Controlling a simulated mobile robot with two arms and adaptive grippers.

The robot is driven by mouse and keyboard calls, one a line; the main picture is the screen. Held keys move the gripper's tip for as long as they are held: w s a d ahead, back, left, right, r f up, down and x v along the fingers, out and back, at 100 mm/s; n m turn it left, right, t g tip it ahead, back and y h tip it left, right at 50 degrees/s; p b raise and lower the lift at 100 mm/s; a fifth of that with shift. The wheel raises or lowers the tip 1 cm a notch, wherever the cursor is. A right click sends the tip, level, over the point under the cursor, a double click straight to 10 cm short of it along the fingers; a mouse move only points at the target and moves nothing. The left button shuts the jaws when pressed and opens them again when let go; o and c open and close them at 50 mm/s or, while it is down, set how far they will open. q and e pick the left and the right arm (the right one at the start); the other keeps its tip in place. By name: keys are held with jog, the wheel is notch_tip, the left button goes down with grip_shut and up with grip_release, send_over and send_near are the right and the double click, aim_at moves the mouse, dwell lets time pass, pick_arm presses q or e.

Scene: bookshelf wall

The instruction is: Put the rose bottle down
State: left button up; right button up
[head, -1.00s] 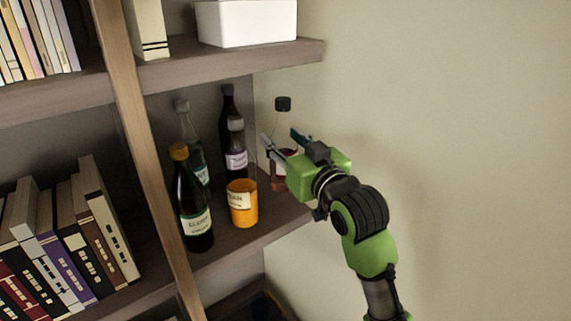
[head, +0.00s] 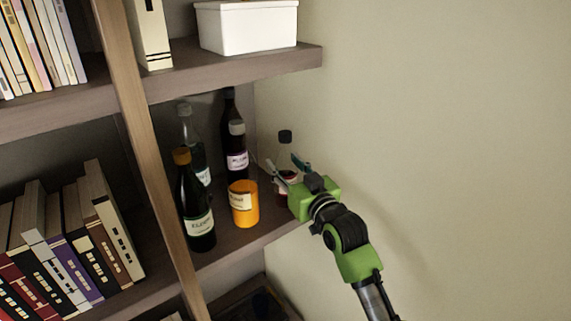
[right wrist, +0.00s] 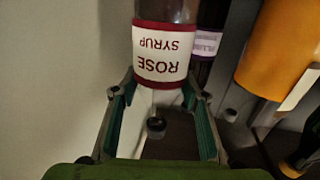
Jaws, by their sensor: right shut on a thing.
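The rose bottle (head: 285,137) has a dark cap, a clear neck and red at its base. It is upright at the right end of the middle shelf (head: 232,250), by the wall. My right gripper (head: 281,170) is shut on it, one finger on each side. In the right wrist view, its white ROSE SYRUP label (right wrist: 164,55) shows upside down just beyond the fingertips (right wrist: 159,95). The gripper partly hides the bottle's lower part in the head view. I cannot tell whether its base touches the shelf. My left gripper is not in view.
An orange jar (head: 244,211) stands just left of the rose bottle.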

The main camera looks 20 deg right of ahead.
jog(key=o, duration=1.7)
jog(key=shift+f, duration=0.15)
jog(key=shift+c, duration=0.2)
jog(key=shift+r, duration=0.2)
jog(key=shift+s+f, duration=0.15)
jog(key=shift+s, duration=0.1)
jog(key=s+d+b, duration=0.1)
jog(key=s+b, duration=0.2)
jog(key=s, duration=0.8)
jog(key=shift+s+d, duration=0.2)
jog(key=shift+d, duration=0.2)
